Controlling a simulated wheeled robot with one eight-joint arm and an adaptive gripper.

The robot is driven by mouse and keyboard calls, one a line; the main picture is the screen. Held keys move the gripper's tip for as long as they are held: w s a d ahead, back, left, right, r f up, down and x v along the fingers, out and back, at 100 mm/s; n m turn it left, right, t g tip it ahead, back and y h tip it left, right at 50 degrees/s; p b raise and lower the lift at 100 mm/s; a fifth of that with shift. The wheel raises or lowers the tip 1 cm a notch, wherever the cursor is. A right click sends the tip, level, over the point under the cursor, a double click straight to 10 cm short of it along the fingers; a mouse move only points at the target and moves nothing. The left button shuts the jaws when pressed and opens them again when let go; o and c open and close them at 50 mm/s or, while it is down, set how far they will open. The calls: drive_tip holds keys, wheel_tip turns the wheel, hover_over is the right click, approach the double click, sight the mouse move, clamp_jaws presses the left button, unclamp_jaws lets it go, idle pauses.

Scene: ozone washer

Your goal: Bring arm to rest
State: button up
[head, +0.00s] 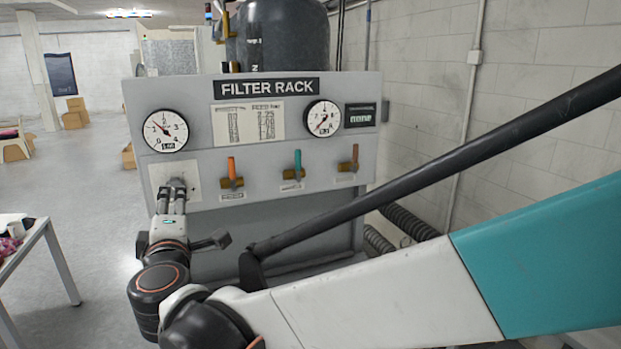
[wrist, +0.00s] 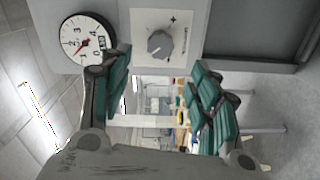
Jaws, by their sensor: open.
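My arm reaches in from the right and bends down to my gripper (head: 174,192), which is in front of the lower left of the filter rack panel (head: 330,85). In the wrist view my gripper (wrist: 160,66) has its two green-padded fingers spread apart with nothing between them. A grey knob (wrist: 160,44) on a pale plate (wrist: 180,22) shows beyond the fingertips, apart from them in the picture. In the head view my gripper mostly covers the knob, and the plate (head: 188,168) shows around it.
Gauges (head: 166,131) (head: 322,118) and orange, teal and brown valve levers (head: 232,166) (head: 297,164) (head: 354,158) line the panel. A dark tank (head: 285,40) stands behind. A white table (head: 30,240) is at left. Ribbed hoses (head: 408,222) lie right. Open floor (head: 85,190) lies left.

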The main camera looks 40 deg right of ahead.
drive_tip(key=s+d+f+m+g+b, duration=0.35)
drive_tip(key=s+d+f, duration=0.2)
drive_tip(key=f, duration=0.25)
drive_tip(key=s+d+f+m+g+b, duration=0.2)
drive_tip(key=s+d+f+m+g, duration=0.15)
drive_tip(key=s+f+m, duration=0.35)
drive_tip(key=s+a+f+m+g+y+b, duration=0.1)
drive_tip(key=s+a+f+g+y+b, duration=0.2)
drive_tip(key=s+f, duration=0.7)
drive_tip(key=a+f+y, duration=0.1)
drive_tip(key=a+y, duration=0.1)
drive_tip(key=shift+s+a+m+y, duration=0.15)
drive_tip(key=shift+a+m+y, duration=0.05)
drive_tip(key=shift+m+y, duration=0.15)
drive_tip(key=shift+r, duration=0.1)
idle(0.7)
